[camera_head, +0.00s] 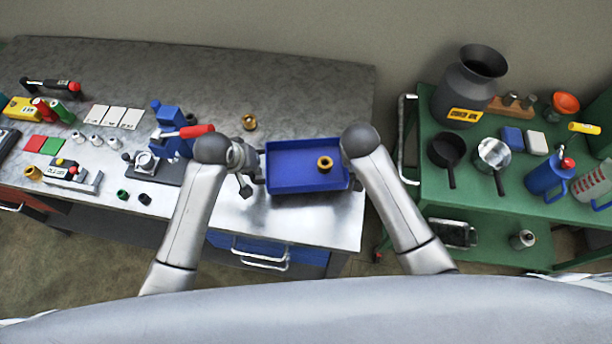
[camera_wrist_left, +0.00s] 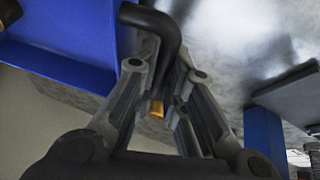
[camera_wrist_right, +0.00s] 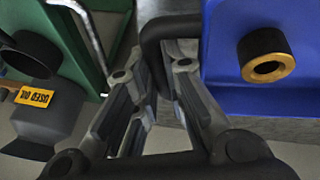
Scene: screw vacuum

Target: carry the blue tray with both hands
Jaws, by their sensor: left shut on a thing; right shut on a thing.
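The blue tray (camera_head: 300,181) is at the right end of the metal workbench, with a brass-and-black ring (camera_head: 325,164) inside it. The ring also shows in the right wrist view (camera_wrist_right: 267,68). My left gripper (camera_head: 256,170) is at the tray's left side, shut on its black handle (camera_wrist_left: 158,28). My right gripper (camera_head: 350,172) is at the tray's right side, shut on the other black handle (camera_wrist_right: 158,35); in the head view its fingers are mostly hidden by the arm. I cannot tell whether the tray touches the bench.
A blue vise (camera_head: 172,130) with a red-handled tool stands to the left. A green cart (camera_head: 480,195) with pans and a grey churn (camera_head: 468,88) stands right, across a gap.

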